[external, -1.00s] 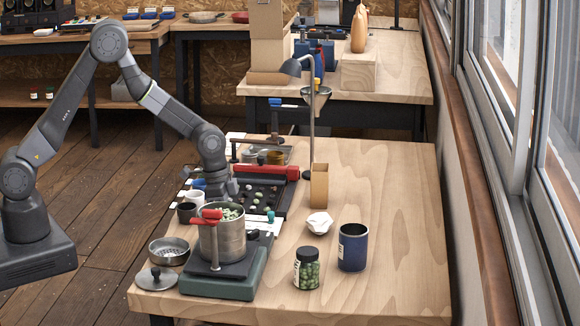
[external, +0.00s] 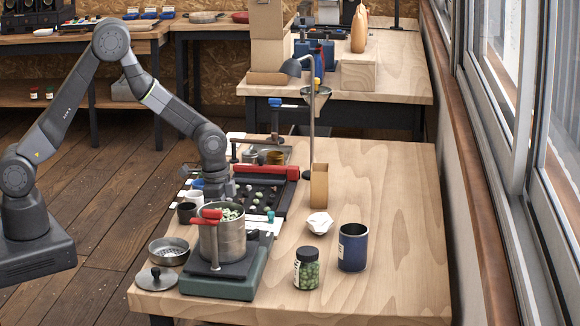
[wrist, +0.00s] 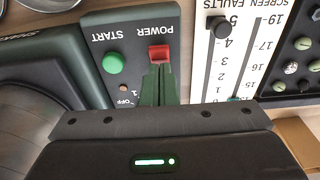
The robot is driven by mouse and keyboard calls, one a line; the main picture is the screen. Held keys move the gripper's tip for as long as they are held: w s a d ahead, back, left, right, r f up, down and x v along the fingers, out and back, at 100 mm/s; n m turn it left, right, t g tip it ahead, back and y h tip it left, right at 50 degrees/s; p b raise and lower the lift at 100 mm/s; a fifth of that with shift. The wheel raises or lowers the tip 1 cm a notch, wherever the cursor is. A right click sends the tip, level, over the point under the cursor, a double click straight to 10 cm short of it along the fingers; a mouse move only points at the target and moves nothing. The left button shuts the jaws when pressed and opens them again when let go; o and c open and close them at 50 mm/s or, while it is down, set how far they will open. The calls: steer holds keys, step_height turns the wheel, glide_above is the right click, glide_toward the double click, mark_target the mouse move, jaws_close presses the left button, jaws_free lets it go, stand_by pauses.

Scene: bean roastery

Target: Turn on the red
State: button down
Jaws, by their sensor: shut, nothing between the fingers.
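In the wrist view, a red rocker switch (wrist: 160,53) sits on a dark green panel (wrist: 95,25) beside the upside-down word POWER. My gripper (wrist: 157,70) is shut and empty, its fingertips right at the lower edge of the switch. I cannot tell whether they touch or press it. A round green button (wrist: 114,63) marked START lies to the left of the switch. An OFF label and a small dull round lamp are beside the fingers. In the external view my wrist reaches down behind the metal pot (external: 222,240), and the switch and fingertips are hidden.
A white SCREEN FAULTS scale (wrist: 233,50) with a black slider and a tray of beans (wrist: 300,60) lie right of the panel. The pot stands on a green base (external: 225,285). A bean jar (external: 307,270) and blue canister (external: 353,248) stand right; the table's right side is clear.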

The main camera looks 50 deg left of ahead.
steer(key=shift+r, duration=0.1)
step_height(320, 180, up, 14)
steer(key=w+d+p, duration=0.1)
steer(key=shift+w+d+f, duration=0.2)
steer(key=shift+w+d, duration=0.1)
stand_by(0.3)
steer(key=shift+f, duration=0.15)
steer(key=f, duration=0.6)
steer(key=s+a+f, duration=0.1)
steer(key=f, duration=0.2)
steer(key=shift+f+p, duration=0.25)
steer(key=shift+p, duration=0.15)
steer(key=shift+f+b, duration=0.2)
steer(key=shift+b, duration=0.5)
steer(key=shift+s+a+f+b, duration=0.1)
steer(key=shift+a+b, duration=0.05)
steer(key=shift+b, duration=0.7)
step_height(320, 180, up, 7)
steer(key=shift+s+a+f+t+h, duration=0.2)
steer(key=shift+s+a+t+h, duration=0.1)
steer(key=shift+s+a, duration=0.1)
